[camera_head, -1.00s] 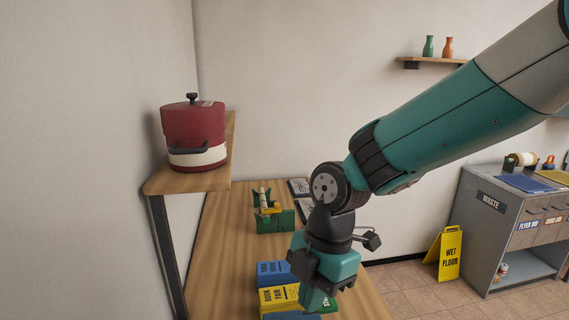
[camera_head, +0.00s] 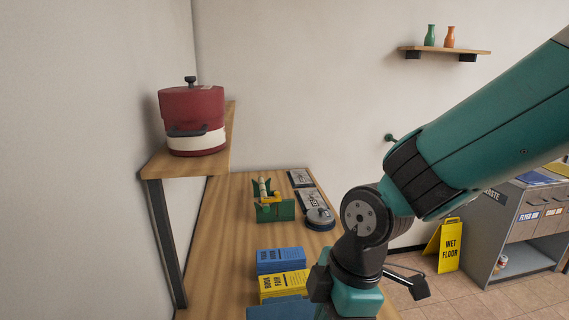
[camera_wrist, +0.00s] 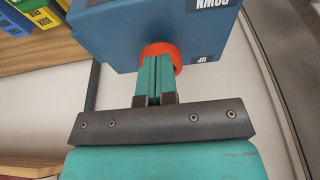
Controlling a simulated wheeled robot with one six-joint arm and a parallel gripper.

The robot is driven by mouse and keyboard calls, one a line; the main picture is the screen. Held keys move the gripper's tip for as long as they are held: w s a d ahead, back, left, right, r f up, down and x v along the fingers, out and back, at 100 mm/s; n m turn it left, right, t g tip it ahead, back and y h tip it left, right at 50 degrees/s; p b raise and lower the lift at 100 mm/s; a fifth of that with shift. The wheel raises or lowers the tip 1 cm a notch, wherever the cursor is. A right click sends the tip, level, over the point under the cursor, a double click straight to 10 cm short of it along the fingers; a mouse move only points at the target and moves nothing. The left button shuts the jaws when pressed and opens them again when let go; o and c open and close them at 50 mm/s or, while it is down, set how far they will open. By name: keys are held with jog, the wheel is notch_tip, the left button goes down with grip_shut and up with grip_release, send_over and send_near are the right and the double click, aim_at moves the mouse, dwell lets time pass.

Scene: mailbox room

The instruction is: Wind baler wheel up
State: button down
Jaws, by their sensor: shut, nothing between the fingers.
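In the wrist view a blue box (camera_wrist: 120,35) carries the labels DOWN and UP on its right side. A round orange-red part (camera_wrist: 173,52), which looks like the baler wheel, sits at its lower edge near the UP label. My gripper (camera_wrist: 153,62) is shut, with its teal fingers side by side and nothing between them. The fingertips overlap the orange-red part in the picture and hide some of it; I cannot tell whether they touch it.
Blue and yellow book stacks (camera_head: 281,260) lie on the wooden table (camera_head: 222,250), with a green-and-yellow device (camera_head: 274,208) and a round grey object (camera_head: 319,219) behind. A red pot (camera_head: 193,120) stands on the left shelf. A yellow wet-floor sign (camera_head: 445,246) stands by the waste cabinet (camera_head: 520,220).

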notch_tip(320, 180, down, 2)
jog(key=shift+f+b, duration=0.2)
jog(key=shift+b, duration=0.35)
jog(key=shift+s+d+f, duration=0.1)
jog(key=shift+d+f, duration=0.05)
jog(key=shift+s+f, duration=0.1)
jog(key=shift+w, duration=0.55)
dwell(0.4)
jog(key=shift+w+d, duration=0.1)
jog(key=shift+d, duration=0.05)
notch_tip(320, 180, up, 6)
jog(key=p, duration=0.5)
jog(key=shift+w+r, duration=0.15)
jog(key=shift+r, duration=0.05)
